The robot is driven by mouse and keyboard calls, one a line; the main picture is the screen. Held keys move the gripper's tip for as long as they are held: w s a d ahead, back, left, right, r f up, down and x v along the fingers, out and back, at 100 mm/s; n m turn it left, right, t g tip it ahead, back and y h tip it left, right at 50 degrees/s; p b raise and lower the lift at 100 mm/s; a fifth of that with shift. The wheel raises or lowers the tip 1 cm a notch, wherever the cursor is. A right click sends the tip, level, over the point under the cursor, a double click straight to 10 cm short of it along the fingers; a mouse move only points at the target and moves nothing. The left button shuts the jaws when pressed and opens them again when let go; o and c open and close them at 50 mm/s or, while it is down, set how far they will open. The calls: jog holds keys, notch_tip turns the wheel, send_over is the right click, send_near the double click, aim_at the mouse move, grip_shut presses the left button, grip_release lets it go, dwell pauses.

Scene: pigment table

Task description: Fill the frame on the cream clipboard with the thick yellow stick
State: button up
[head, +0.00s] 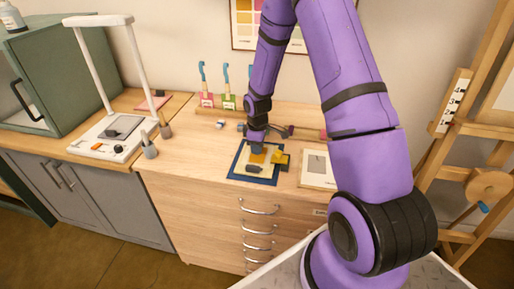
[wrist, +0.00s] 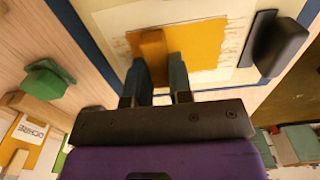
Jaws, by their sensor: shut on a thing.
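The cream clipboard (wrist: 112,22) lies on a dark blue mat (wrist: 90,40), with a dark clip (wrist: 278,45) along one side. In the head view the clipboard (head: 242,164) is partly hidden by my arm. A large yellow patch (wrist: 205,45) covers much of the sheet and has ragged streaks at its left edge. The frame's outline is hard to make out. My gripper (wrist: 160,78) is shut on the thick yellow stick (wrist: 152,48), over the patch's left part. I cannot tell whether its tip touches the sheet. In the head view my gripper (head: 257,149) is above the clipboard.
A cream board (head: 318,170) lies farther right. Holders with blue-handled tools (head: 228,101) stand at the back. The wood at front left is clear.

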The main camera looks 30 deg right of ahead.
jog(key=shift+r, duration=3.45)
